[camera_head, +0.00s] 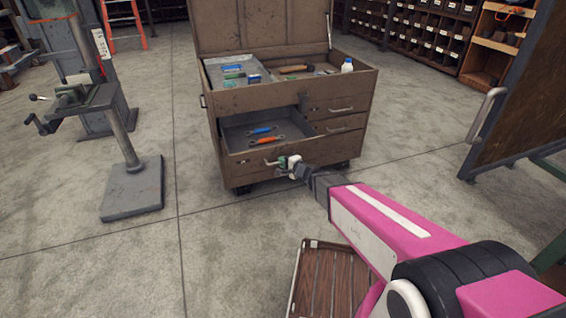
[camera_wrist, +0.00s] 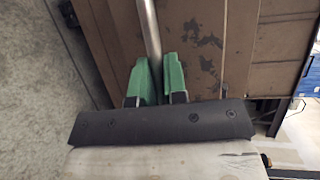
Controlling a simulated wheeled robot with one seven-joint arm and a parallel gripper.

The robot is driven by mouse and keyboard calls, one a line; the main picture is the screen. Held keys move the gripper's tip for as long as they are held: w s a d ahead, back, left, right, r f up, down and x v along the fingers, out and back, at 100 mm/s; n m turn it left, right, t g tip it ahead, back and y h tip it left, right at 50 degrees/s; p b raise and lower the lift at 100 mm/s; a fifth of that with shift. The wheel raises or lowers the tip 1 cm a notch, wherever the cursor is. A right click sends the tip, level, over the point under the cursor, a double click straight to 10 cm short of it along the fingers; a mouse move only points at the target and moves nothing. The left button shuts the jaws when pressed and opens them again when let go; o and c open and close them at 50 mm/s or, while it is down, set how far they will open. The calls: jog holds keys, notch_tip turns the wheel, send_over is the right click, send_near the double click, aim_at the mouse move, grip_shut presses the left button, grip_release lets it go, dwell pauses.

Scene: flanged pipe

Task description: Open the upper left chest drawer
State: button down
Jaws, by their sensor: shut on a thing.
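The brown, worn metal chest (camera_head: 290,97) stands mid-floor with its lid raised. A drawer (camera_head: 230,141) on the left of its front is pulled out; its grey interior is visible, holding a blue-handled tool (camera_head: 262,130) and an orange-handled tool (camera_head: 267,140). My gripper (camera_head: 284,163) is at the front of this drawer. In the wrist view, the green fingers of my gripper (camera_wrist: 155,80) are closed around a grey metal handle bar (camera_wrist: 149,28), beside the brown scuffed front panel (camera_wrist: 205,45). The fingers partly hide the bar.
Other drawers with handles (camera_head: 341,109) on the chest's right look shut. The top tray holds tools and a white bottle (camera_head: 347,65). A slatted wooden crate (camera_head: 330,280) lies on the floor below my arm. A drill press base (camera_head: 132,188) stands left; floor between is clear.

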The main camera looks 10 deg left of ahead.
jog(key=c, duration=1.2)
grip_release()
jog(key=v, duration=1.1)
jog(key=shift+w, duration=0.1)
jog(key=s+d+n+g+h, duration=0.2)
jog(key=s+d+g+h, duration=0.1)
jog(key=d, duration=0.7)
jog(key=s+d+n+g+h, duration=0.3)
jog(key=d+h, duration=0.2)
jog(key=d, duration=0.4)
jog(key=s+d+n+g+h, duration=0.3)
jog(key=d+h, duration=0.2)
jog(key=d, duration=0.5)
jog(key=shift+d, duration=0.3)
